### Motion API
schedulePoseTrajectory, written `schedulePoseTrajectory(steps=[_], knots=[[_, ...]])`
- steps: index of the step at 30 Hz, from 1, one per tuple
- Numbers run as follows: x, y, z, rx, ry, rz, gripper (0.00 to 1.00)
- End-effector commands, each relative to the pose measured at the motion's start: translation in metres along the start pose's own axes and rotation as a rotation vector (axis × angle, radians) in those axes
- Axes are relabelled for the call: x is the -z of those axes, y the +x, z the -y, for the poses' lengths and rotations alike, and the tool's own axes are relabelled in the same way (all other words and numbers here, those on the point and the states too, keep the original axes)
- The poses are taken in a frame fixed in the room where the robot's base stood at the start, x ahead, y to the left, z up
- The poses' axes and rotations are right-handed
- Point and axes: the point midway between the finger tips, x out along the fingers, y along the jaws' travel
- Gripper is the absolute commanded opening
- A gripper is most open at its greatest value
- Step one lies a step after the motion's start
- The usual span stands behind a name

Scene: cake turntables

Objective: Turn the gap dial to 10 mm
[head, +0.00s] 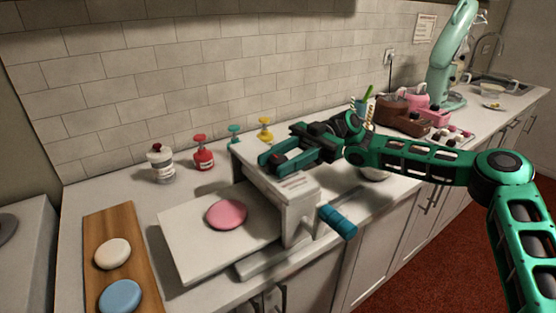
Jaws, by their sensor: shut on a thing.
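A white dough sheeter (299,205) stands on the counter, with a blue crank grip (337,222) on its right side. A flat feed tray (185,243) extends from it to the left. A round pink dough disc (226,214) lies on the tray. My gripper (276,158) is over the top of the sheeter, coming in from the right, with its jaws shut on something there. The gap dial is largely hidden by the jaws, which appear to be closed around it. No dial setting can be read.
A wooden board (106,228) at left holds a white disc (113,254) and a blue disc (120,296). A white bottle (160,165) and red (203,153), teal and yellow pump bottles stand behind. A mint stand mixer (450,55) stands far right.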

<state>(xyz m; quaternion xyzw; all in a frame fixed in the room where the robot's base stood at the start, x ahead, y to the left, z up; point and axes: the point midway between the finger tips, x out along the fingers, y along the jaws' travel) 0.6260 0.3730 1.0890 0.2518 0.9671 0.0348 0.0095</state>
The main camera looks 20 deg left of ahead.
Motion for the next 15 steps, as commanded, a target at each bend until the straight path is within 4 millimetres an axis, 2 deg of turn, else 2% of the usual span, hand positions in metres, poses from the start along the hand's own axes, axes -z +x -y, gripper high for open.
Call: schedulePoseTrajectory(steps=[2,3,5,15], knots=[[-0.0003,-0.0036,-0.0029,-0.013,0.003,-0.001,0.1],[-0.0002,-0.0037,-0.0029,-0.013,0.003,-0.002,0.38],[-0.0002,-0.0036,-0.0027,-0.012,0.003,-0.001,0.51],[0.0006,-0.0024,-0.0011,-0.005,0.0,-0.002,0.51]])
